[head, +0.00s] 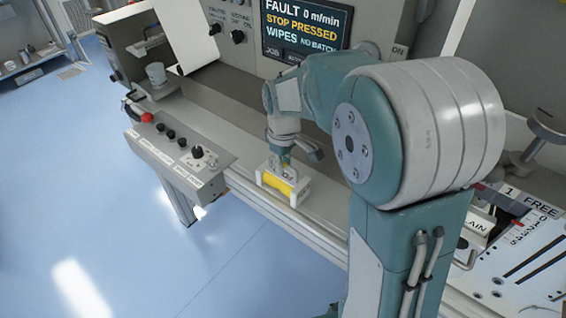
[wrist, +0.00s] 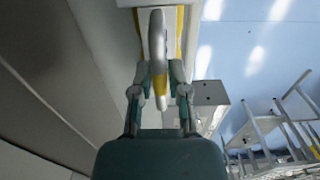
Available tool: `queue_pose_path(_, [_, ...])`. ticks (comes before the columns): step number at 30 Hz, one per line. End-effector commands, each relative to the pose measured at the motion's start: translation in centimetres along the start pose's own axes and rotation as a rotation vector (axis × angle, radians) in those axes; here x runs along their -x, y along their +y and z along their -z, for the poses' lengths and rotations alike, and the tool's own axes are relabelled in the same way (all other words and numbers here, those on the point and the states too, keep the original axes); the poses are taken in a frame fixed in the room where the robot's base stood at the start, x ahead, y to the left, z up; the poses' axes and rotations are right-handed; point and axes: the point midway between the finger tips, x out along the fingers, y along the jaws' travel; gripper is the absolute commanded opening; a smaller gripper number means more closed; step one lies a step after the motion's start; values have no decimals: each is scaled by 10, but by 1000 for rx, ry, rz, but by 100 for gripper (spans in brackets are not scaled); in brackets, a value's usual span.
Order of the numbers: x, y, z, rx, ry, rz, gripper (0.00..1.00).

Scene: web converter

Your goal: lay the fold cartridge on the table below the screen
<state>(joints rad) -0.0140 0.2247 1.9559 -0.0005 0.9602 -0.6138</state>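The fold cartridge (head: 283,188) has a white frame with a yellow body and a handle on top. In the head view it is at the front edge of the grey table (head: 235,125), below the screen (head: 306,28). It looks upright, and I cannot tell whether its base touches the table. My gripper (head: 287,162) is directly above it. In the wrist view the fingers of my gripper (wrist: 161,80) close from both sides on the cartridge's white handle (wrist: 157,40), with yellow (wrist: 180,30) showing beside it. My arm hides part of the table to the right.
A control box (head: 180,150) with a red button and knobs stands left of the cartridge along the table's front edge. A grey cup (head: 156,75) is farther back left. The table strip between box and arm is clear. A labelled board (head: 520,250) lies at right.

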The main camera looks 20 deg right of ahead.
Motion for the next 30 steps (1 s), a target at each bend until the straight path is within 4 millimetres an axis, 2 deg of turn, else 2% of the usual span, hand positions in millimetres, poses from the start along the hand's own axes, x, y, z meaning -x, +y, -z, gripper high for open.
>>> queue_pose_path(14, [5,0,1,0,2,-1,50])
queue_pose_path(17, [18,0,1,0,4,-2,50])
queue_pose_path(30, [105,0,0,0,2,-1,50])
